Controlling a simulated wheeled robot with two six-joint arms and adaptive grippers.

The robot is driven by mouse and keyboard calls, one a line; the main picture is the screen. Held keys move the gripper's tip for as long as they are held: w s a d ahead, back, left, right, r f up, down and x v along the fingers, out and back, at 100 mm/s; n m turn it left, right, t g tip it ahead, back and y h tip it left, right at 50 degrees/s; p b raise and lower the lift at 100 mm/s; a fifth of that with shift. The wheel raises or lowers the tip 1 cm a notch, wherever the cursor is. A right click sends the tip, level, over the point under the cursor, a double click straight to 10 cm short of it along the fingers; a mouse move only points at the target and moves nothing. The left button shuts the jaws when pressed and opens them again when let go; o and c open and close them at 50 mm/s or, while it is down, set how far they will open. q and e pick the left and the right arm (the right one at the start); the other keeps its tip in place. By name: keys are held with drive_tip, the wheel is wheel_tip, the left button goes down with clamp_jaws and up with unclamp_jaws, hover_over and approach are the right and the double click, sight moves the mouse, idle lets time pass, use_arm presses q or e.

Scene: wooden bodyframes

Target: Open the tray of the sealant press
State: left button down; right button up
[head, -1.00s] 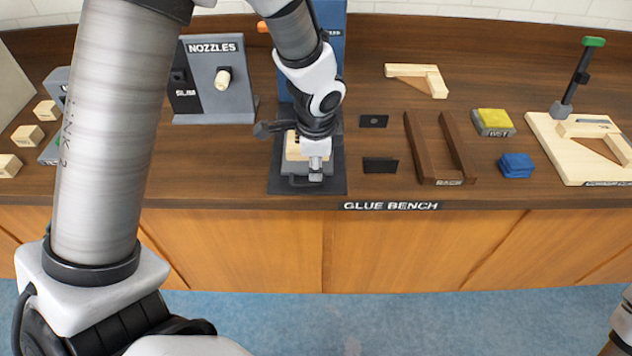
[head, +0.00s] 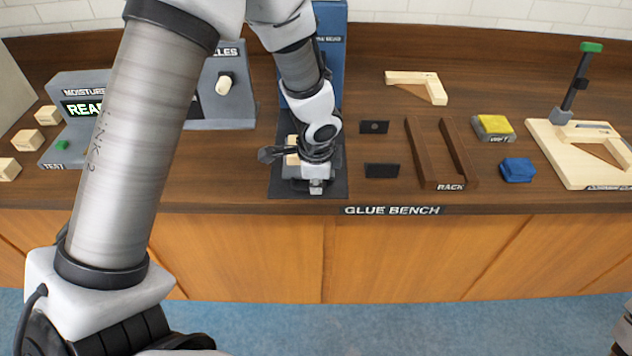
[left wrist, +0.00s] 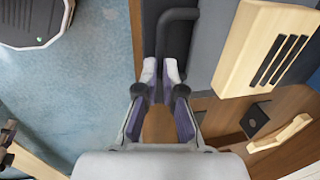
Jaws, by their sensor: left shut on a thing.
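The sealant press has a blue upright (head: 330,60) at the back and a dark base plate (head: 335,190) at the bench's front edge. A pale wooden piece (head: 291,158) sits on the press, partly hidden by my arm; in the left wrist view it shows black slots (left wrist: 262,45). My left gripper (head: 316,187) is low at the front of the press. In the left wrist view, the fingertips (left wrist: 161,72) of my left gripper are closed on the dark bent handle (left wrist: 178,18) of the grey tray (left wrist: 215,35). My right gripper is out of view.
The nozzle stand (head: 222,100) and moisture tester (head: 80,110) stand left of the press. Two small dark plates (head: 381,170), a brown rack (head: 424,150), a yellow-topped block (head: 494,124) and a blue block (head: 517,170) lie right. The floor before the bench is clear.

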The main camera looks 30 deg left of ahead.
use_arm(q)
drive_tip(key=shift+s+d+f, duration=0.2)
drive_tip(key=shift+s+d, duration=0.2)
drive_tip(key=shift+s, duration=0.3)
drive_tip(key=shift+s+d+r, duration=0.15)
drive_tip(key=shift+s+d, duration=0.05)
drive_tip(key=shift+s, duration=0.05)
drive_tip(key=c, duration=1.8)
unclamp_jaws()
drive_tip(key=shift+w+a, duration=0.1)
drive_tip(key=shift+c, duration=0.2)
drive_tip(key=o, duration=0.6)
drive_tip(key=shift+w, duration=0.1)
drive_tip(key=shift+r, duration=0.25)
wheel_tip(320, 180, up, 11)
drive_tip(key=s+d, duration=0.1)
drive_tip(key=s, duration=0.1)
drive_tip(key=shift+r, duration=0.1)
